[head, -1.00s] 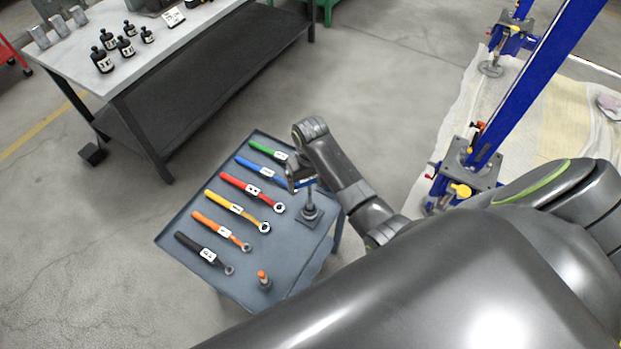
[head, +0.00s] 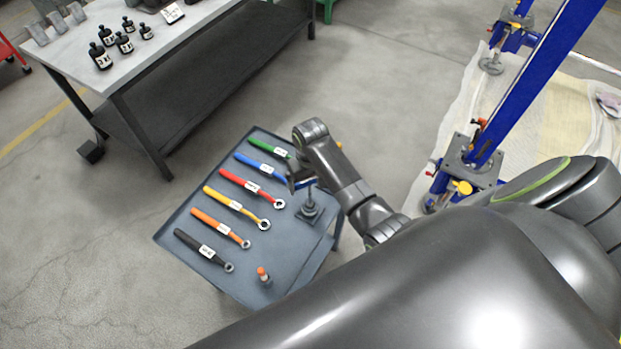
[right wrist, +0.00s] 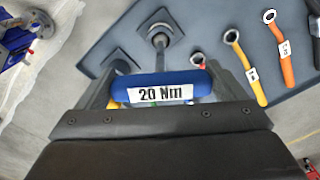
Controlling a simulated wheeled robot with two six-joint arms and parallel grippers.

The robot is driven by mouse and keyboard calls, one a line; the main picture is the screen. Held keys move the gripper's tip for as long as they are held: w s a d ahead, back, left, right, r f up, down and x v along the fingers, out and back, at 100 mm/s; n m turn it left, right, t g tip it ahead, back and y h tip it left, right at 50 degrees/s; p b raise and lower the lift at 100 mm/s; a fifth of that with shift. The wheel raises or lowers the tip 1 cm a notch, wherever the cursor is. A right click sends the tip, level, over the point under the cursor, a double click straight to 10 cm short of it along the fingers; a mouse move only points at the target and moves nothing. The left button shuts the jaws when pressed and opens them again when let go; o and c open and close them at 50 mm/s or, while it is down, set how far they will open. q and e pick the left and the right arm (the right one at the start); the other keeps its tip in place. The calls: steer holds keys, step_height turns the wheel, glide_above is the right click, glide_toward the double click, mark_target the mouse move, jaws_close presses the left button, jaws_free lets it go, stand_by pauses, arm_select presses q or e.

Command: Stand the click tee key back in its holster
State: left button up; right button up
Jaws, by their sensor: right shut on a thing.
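My right gripper (head: 300,182) is shut on the blue handle of the click tee key, above the tray cart's right side. In the right wrist view the handle (right wrist: 160,88) lies across between the fingers, labelled "20 Nm". The key's grey shaft (right wrist: 159,48) runs from the handle toward the holster (right wrist: 166,30), a round dark socket on a square plate. In the head view the holster (head: 308,213) stands on the tray below my gripper. The shaft tip overlaps the socket in both views; I cannot tell whether it is inside. My left gripper is not in view.
The tray cart (head: 262,292) carries a row of coloured wrenches, including a red one (head: 250,187), and a small orange-topped item (head: 263,276). A second square plate (right wrist: 118,62) shows partly hidden beside my finger. A workbench (head: 165,45) stands upper left; blue jack frames (head: 520,85) stand right.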

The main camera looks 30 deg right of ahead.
steer(key=shift+f+b, duration=0.8)
steer(key=shift+f, duration=0.85)
steer(key=o, duration=1.1)
